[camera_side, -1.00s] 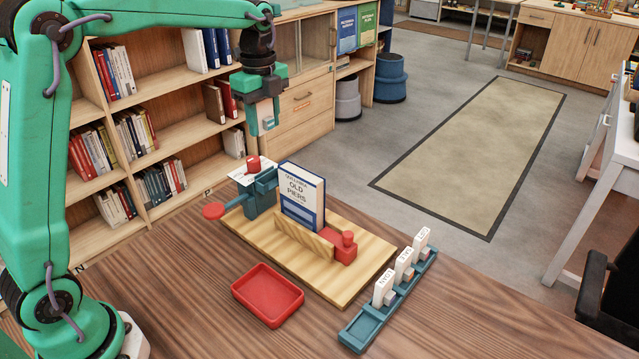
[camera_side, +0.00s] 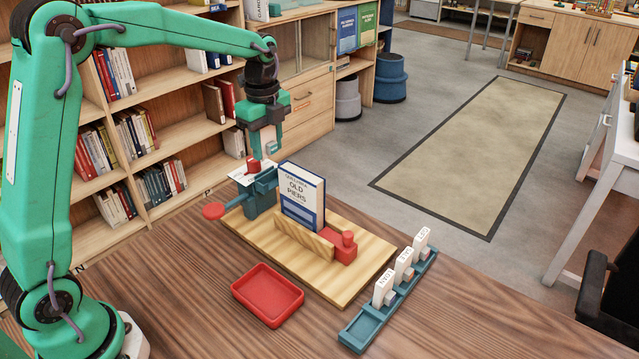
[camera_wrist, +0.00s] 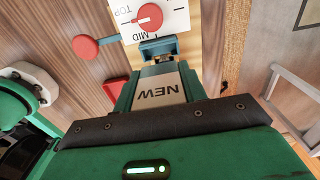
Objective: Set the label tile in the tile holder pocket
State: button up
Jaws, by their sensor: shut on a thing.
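My gripper (camera_side: 264,150) is shut on the label tile (camera_wrist: 157,90), a pale tile marked NEW in the wrist view. In the side view the tile (camera_side: 272,147) shows as a small pale patch between the fingers. The gripper points down above a teal stand (camera_side: 260,197) with a red knob, at the back left of a wooden board. A teal bracket (camera_wrist: 158,48) on the stand shows just beyond the fingertips; I cannot tell whether it is the tile holder pocket. The tile appears apart from the stand.
A book (camera_side: 302,195) titled OLD PIERS stands on the wooden board (camera_side: 370,262) beside a red clamp block (camera_side: 345,248). A red tray (camera_side: 268,295) lies in front. A blue rack (camera_side: 362,328) at right holds several white tiles. A white dial plate (camera_wrist: 170,18) reads TOP and MID.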

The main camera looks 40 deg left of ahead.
aim_at(268, 156)
jog(key=shift+f, duration=1.4)
jog(key=shift+f, duration=0.15)
dwell(0.5)
jog(key=shift+f, duration=1.15)
jog(key=shift+f, duration=0.85)
dwell(0.5)
dwell(0.8)
jog(key=o, duration=1.2)
jog(key=shift+c, duration=0.2)
